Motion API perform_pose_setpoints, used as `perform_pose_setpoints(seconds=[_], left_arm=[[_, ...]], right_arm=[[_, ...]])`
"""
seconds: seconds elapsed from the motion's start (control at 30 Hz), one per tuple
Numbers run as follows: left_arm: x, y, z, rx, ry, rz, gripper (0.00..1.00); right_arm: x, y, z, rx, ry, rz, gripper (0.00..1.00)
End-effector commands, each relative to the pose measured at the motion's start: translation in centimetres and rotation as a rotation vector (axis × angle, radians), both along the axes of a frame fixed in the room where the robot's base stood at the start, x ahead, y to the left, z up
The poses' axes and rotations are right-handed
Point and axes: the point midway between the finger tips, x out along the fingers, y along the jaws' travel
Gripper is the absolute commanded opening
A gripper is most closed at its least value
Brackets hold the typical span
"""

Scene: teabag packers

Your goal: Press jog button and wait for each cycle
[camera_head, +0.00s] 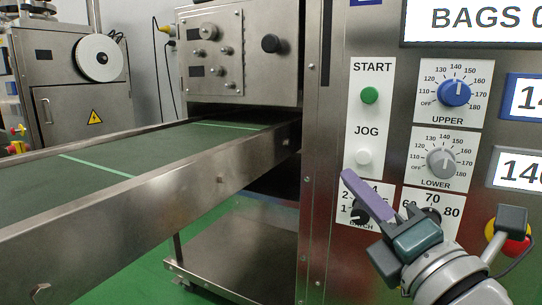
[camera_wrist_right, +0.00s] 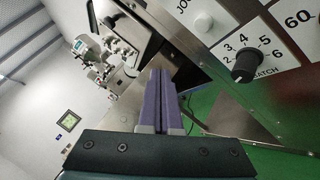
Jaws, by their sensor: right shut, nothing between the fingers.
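The white jog button (camera_head: 363,157) sits under the word JOG on the white label plate of the machine panel. It also shows at the top of the right wrist view (camera_wrist_right: 204,22). My right gripper (camera_head: 348,175) is shut and empty, its purple fingers pointing up and left. Its tips appear just below and left of the jog button; I cannot tell whether they touch the panel. The green start button (camera_head: 369,95) is above the jog button. My left gripper is in neither view.
The batch knob (camera_head: 360,212) is partly hidden behind my right fingers. The blue upper knob (camera_head: 455,93) and grey lower knob (camera_head: 441,163) are to the right. A red and yellow emergency stop (camera_head: 515,240) is near my right wrist. A green conveyor belt (camera_head: 130,160) runs at the left.

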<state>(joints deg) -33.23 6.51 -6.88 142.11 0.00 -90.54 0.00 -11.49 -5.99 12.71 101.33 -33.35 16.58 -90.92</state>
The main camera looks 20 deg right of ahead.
Motion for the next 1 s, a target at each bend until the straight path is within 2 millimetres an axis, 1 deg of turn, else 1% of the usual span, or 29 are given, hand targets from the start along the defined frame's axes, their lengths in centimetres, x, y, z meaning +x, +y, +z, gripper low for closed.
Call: perform_pose_setpoints(seconds=[0.17,0.4,0.6,0.8,1.0], left_arm=[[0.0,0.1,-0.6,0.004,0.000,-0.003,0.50],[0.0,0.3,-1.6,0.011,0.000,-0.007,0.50],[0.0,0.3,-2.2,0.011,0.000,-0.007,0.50],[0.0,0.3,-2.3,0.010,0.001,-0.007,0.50],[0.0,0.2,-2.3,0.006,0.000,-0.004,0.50]], right_arm=[[1.3,-1.5,-0.1,-0.004,-0.002,-0.001,0.00],[3.5,-4.1,-0.2,-0.004,-0.001,0.000,0.00],[4.9,-5.7,-0.1,-0.002,0.000,0.000,0.00],[5.4,-6.4,0.0,0.000,0.000,0.000,0.00],[5.5,-6.4,0.0,0.001,0.000,-0.001,0.00]])
